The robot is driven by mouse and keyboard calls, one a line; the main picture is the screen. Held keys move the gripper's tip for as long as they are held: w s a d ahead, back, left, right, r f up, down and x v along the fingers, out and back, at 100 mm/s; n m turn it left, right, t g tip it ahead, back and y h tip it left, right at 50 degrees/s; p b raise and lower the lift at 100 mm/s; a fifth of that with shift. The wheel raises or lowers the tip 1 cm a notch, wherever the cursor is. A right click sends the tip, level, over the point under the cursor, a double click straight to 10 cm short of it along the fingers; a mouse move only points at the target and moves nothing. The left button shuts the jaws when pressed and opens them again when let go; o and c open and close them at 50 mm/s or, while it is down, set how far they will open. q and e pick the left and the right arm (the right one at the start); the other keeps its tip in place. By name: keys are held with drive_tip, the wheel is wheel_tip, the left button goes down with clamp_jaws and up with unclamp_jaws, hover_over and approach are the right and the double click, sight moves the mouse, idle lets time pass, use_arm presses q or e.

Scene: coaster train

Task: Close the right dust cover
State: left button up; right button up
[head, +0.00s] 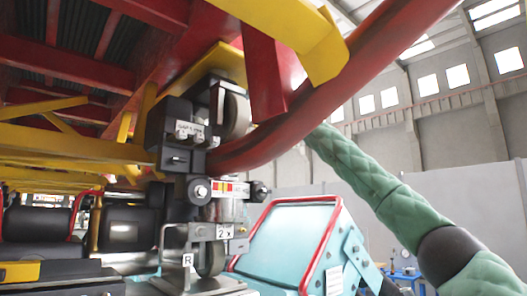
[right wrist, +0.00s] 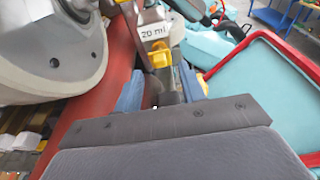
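A teal box-like part (head: 292,228) with a red rim stands low in the middle of the head view. A teal panel with a red edge (right wrist: 275,85) fills the right of the right wrist view. I cannot tell whether either is the right dust cover. My right gripper (right wrist: 160,78) shows two blue fingers spread apart. A yellow piece and a dark part appear between and beyond them, with no clear contact. In the head view my right gripper is hidden behind the red tube. My left gripper is not in view.
A thick red tube (head: 330,85) crosses the head view, below a red and yellow frame. A black and metal wheel assembly (head: 205,165) stands left of the teal box.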

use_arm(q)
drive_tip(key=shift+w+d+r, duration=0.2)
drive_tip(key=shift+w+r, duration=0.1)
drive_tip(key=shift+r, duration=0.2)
use_arm(e)
drive_tip(key=shift+s+d+r, duration=0.1)
drive_tip(key=shift+s+d, duration=0.2)
drive_tip(key=shift+s, duration=0.05)
